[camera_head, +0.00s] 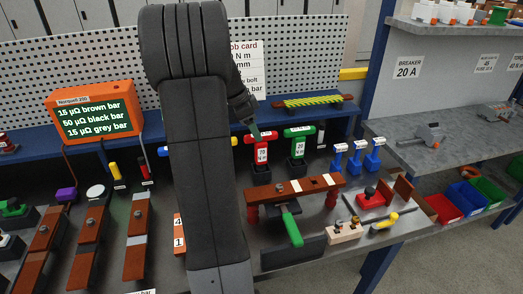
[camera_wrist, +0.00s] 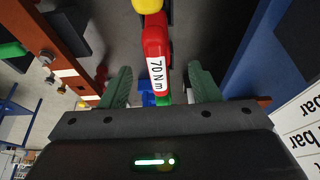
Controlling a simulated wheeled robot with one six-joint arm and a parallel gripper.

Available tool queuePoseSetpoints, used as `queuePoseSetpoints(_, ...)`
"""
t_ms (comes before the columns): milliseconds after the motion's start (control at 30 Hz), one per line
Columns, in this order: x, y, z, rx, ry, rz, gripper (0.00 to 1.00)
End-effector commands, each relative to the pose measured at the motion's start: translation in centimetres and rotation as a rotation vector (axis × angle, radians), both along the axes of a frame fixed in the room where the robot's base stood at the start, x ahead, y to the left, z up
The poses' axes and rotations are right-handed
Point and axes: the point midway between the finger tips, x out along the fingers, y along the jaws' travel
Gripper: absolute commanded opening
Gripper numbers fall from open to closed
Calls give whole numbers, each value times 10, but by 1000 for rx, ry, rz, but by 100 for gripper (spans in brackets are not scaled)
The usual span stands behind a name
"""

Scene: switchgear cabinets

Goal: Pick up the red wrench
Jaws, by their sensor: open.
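The red wrench (camera_head: 261,150) stands at the back of the bench, with a white label on its front. In the wrist view the red wrench (camera_wrist: 154,38) has a label reading "70 N m" and lies between my two green fingers. My gripper (camera_wrist: 161,86) is open, one finger on each side of it, with gaps showing. In the head view my gripper (camera_head: 256,131) is just above and behind the red wrench, partly hidden by my arm. I cannot tell any contact. A green wrench (camera_head: 298,142) stands just right of the red one.
A wooden-brown bar fixture (camera_head: 292,188) with a green-handled tool stands in front. Several blue pieces (camera_head: 356,158) are to the right. A blue shelf edge (camera_head: 335,108) and a perforated panel rise behind. The job card (camera_wrist: 300,130) is close on the wrist view's right.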

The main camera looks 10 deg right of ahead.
Motion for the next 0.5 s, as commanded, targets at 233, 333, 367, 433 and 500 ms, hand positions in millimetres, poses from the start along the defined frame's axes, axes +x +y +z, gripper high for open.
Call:
queuePoseSetpoints(233,0,-9,-17,0,2,-1,56)
queuePoseSetpoints(333,-2,-18,-26,0,4,-2,56)
queuePoseSetpoints(367,-2,-21,-30,0,5,-2,56)
queuePoseSetpoints(433,-2,-26,-40,0,3,-1,56)
queuePoseSetpoints(500,-1,-29,-49,0,3,-1,56)
